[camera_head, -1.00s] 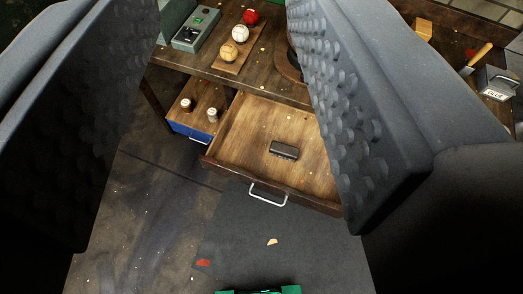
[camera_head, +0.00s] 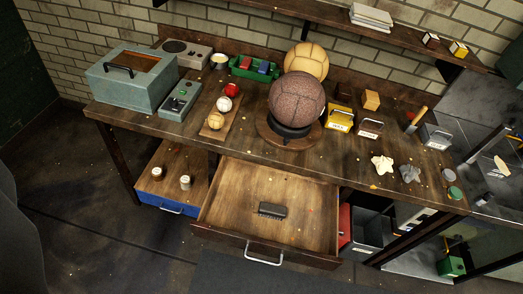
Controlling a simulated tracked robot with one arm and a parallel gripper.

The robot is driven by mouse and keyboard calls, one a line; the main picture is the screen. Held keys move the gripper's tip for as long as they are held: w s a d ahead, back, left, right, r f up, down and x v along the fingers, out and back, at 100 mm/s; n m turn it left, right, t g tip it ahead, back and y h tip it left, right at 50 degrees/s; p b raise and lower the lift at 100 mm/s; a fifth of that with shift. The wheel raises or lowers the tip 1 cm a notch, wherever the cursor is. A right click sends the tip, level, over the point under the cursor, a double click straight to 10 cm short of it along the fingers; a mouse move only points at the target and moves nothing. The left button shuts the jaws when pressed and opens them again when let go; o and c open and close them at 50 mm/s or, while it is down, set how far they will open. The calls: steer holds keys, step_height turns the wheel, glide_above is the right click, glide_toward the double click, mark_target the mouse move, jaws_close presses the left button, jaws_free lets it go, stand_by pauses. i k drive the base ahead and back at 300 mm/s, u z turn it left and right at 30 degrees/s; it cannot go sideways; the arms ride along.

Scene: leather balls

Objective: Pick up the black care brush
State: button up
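The black care brush (camera_head: 272,210) is small and dark. It lies flat in the open wooden drawer (camera_head: 235,185) below the workbench, near the drawer's front. My gripper (camera_head: 265,220) is spread wide. Its left finger shows as a dark shape at the left edge of the picture, and only a sliver of the right finger shows at the right edge. Nothing is between the fingers close to the camera. The brush stands well away from the gripper, lower middle in the view.
A metal handle (camera_head: 263,256) sticks out from the drawer front. The bench top (camera_head: 345,165) above carries leather balls (camera_head: 297,100), a teal box (camera_head: 130,78) and small tins. A smaller blue-fronted drawer (camera_head: 160,205) is open at left. The floor in front is clear.

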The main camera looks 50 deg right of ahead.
mark_target(275, 211)
steer(key=u, duration=0.1)
steer(key=i, duration=0.95)
steer(key=z, duration=1.35)
